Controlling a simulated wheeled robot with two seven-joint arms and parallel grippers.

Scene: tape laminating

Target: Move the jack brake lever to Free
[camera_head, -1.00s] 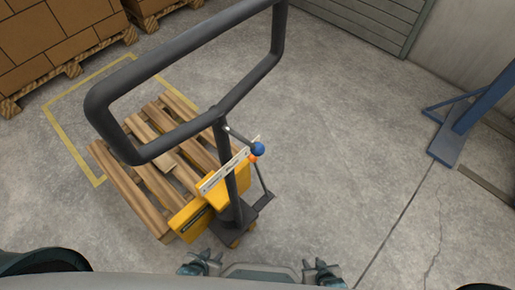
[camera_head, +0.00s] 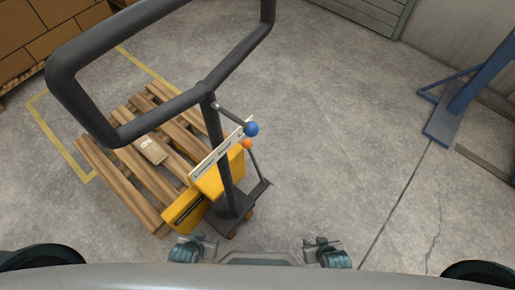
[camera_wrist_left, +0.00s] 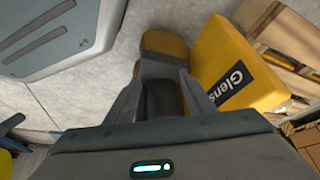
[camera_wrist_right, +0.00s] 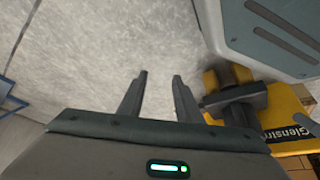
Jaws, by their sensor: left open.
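The pallet jack (camera_head: 230,203) has a yellow body, a dark post and a large dark loop handle (camera_head: 150,115). A lever with a blue ball knob (camera_head: 251,129) sticks out from the post above a pale lettered plate (camera_head: 218,154). My right gripper (camera_head: 328,252) is open and empty over floor.
Stacked cartons (camera_head: 35,45) stand at the back left. A blue steel post (camera_head: 470,90) stands at the right. The floor between is clear.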

